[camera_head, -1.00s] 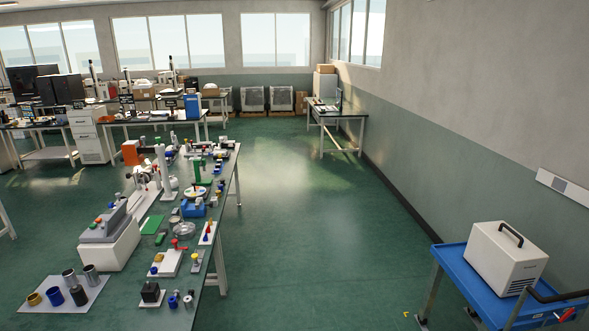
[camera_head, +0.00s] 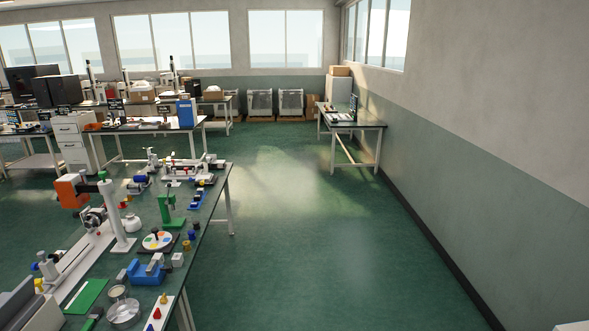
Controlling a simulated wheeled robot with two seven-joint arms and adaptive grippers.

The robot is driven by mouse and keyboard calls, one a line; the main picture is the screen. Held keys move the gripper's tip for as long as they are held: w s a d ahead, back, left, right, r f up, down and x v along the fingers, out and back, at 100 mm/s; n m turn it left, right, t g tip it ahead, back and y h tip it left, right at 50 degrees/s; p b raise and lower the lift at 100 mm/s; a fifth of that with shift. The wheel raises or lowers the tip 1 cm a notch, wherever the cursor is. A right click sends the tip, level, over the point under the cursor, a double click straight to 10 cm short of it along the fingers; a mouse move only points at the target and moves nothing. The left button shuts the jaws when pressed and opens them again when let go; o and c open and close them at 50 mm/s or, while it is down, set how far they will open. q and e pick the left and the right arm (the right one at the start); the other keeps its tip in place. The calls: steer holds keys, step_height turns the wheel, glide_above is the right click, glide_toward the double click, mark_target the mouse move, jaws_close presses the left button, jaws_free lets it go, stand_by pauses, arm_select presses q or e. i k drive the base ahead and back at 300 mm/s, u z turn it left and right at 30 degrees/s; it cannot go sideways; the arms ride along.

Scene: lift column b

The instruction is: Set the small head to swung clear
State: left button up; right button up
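I cannot tell for certain which part is the small head. On the near bench at the left, an orange block-shaped head (camera_head: 72,190) sits by a grey rotary fixture (camera_head: 95,218). A white upright column (camera_head: 112,212) stands just right of it. A green stand (camera_head: 170,208) with an upright arm is farther right on the same bench. Neither of my grippers shows in the view.
Another table (camera_head: 352,125) stands by the right wall. The green floor (camera_head: 290,230) between bench and wall is clear.

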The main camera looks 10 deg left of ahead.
mark_target(108, 188)
steer(key=i, duration=0.95)
steer(key=u, duration=1.45)
steer(key=i, duration=1.6)
steer(key=u, duration=0.05)
